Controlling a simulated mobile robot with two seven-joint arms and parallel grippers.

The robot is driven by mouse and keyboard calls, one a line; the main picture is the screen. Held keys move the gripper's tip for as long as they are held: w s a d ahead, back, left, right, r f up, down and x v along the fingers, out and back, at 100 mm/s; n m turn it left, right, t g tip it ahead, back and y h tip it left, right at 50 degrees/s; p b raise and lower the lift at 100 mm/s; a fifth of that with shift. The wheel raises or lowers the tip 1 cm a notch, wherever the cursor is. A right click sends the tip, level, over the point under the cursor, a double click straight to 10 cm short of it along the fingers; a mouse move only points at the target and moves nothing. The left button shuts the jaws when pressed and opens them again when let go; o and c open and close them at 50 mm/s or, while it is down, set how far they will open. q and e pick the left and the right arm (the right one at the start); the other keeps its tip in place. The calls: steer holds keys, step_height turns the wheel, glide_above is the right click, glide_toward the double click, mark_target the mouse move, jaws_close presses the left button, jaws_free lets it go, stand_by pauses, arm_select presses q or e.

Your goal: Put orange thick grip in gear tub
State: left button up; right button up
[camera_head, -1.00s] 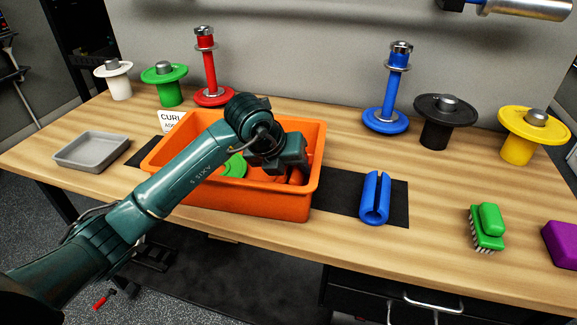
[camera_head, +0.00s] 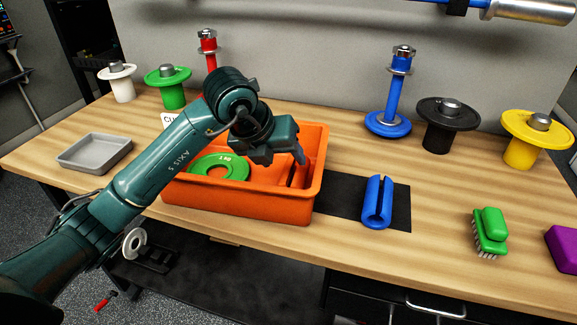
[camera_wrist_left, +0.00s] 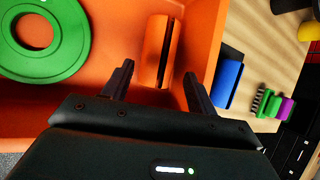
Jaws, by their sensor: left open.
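The orange gear tub (camera_head: 240,207) stands on the bench, its near wall facing me. The orange thick grip (camera_wrist_left: 152,45) lies inside the tub in the left wrist view, a slotted cylinder near the tub's wall. In the head view it is hard to tell from the tub's own orange. My left gripper (camera_head: 300,156) is over the tub's right part. Its two fingers (camera_wrist_left: 159,74) are spread apart with nothing held between them, and the grip lies beyond the fingertips. My right gripper is not in view.
A green disc (camera_head: 219,168) lies in the tub. A blue slotted grip (camera_head: 377,203) is on the dark mat to the right, beside a green brush (camera_head: 490,232) and a purple block (camera_head: 563,246). A grey tray (camera_head: 95,152) is left. Weight stands line the back.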

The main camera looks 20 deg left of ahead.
arm_select(q)
steer(key=v, duration=0.5)
steer(key=shift+s+r, duration=0.1)
stand_by(0.3)
